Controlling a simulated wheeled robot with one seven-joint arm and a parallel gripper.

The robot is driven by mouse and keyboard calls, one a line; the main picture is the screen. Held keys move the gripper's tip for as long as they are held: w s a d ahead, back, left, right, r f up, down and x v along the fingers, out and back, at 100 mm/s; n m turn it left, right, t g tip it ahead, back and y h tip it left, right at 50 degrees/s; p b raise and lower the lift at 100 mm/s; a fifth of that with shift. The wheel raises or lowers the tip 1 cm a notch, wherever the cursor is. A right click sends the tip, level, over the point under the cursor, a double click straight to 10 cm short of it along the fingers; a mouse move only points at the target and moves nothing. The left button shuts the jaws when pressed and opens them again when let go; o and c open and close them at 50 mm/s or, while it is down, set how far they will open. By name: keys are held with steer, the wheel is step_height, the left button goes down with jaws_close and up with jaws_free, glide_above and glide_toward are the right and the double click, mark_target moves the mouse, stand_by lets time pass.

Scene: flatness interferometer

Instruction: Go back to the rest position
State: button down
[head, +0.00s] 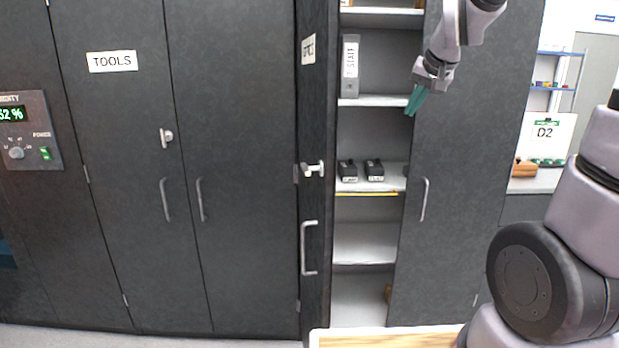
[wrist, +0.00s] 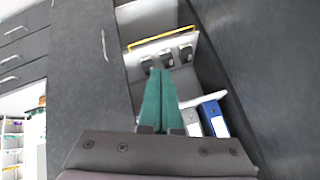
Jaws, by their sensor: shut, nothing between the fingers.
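My gripper (head: 413,102) is at the upper right in the head view, in front of the open cabinet's right door edge, pointing down and left. Its green fingers are together and hold nothing. In the wrist view my gripper (wrist: 158,72) points toward the cabinet shelves, with the fingers side by side. The open cabinet (head: 367,248) stands behind it. I cannot tell whether the fingers touch anything; they appear apart from the shelf things.
A grey binder (head: 350,66) stands above. The open door (head: 313,200) juts out at left. The TOOLS cabinet (head: 110,200) is closed. A wooden surface (head: 385,341) lies at the bottom.

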steer(key=s+r, duration=0.1)
steer(key=s, duration=2)
steer(key=shift+s+g+y, duration=0.25)
steer(key=shift+g+y, duration=0.05)
steer(key=shift+g, duration=0.1)
